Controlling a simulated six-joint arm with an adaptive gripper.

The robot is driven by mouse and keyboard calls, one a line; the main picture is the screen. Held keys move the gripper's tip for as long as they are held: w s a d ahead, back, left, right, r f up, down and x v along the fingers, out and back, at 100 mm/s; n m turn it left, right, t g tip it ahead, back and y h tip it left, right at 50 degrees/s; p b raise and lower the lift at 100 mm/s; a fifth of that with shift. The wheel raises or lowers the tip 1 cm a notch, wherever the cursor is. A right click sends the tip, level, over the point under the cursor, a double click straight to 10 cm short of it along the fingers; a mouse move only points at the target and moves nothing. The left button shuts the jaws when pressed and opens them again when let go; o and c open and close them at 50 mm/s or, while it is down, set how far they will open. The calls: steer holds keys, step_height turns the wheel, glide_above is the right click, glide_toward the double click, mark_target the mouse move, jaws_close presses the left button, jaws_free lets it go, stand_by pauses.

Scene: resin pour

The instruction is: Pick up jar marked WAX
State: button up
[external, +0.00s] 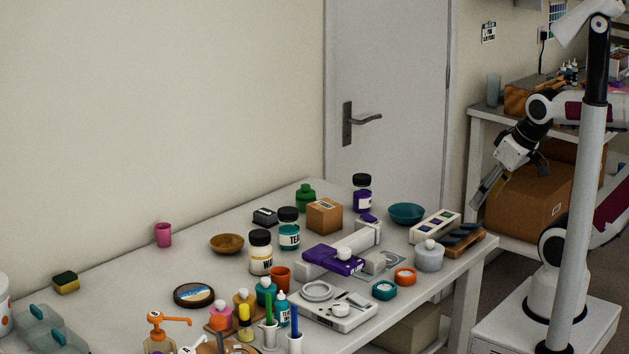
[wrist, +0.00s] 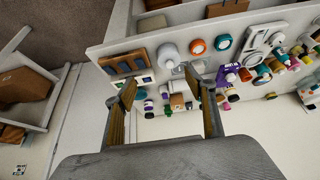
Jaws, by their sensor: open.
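The jar marked WAX (external: 260,254) stands upright on the table, with a black lid and a white label with yellow; only "WA" reads clearly. It is behind an orange cup (external: 280,278) and left of the jar marked TEA (external: 289,232). My gripper (external: 483,200) is open and empty, off the table's right end and well away from the jar. In the wrist view, my open gripper (wrist: 160,88) has its two fingers spread above the table scene. I cannot tell which small shape there is the WAX jar.
The table (external: 120,265) is crowded. A purple item (external: 333,259), a cardboard box (external: 324,216), a wooden bowl (external: 226,243) and a round dark tin (external: 194,295) surround the jar. Bottles and small pots crowd the front. The table's left back is freer.

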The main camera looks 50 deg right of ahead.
steer(key=w+d+r+t+h, duration=0.1)
steer(key=w+d+r+t, duration=0.15)
steer(key=w, duration=1.25)
steer(key=w+a+n+t+y, duration=0.15)
steer(key=w+a, duration=0.25)
steer(key=w, duration=0.5)
steer(key=w+a+n+t+y, duration=0.1)
steer(key=w+a+n+t, duration=0.3)
steer(key=w, duration=0.6)
steer(key=n+g+y, duration=0.5)
steer(key=y, duration=0.4)
glide_toward(263, 233)
steer(key=x, duration=0.3)
steer(key=shift+w, duration=0.1)
steer(key=shift+w, duration=0.1)
steer(key=shift+x, duration=1.3)
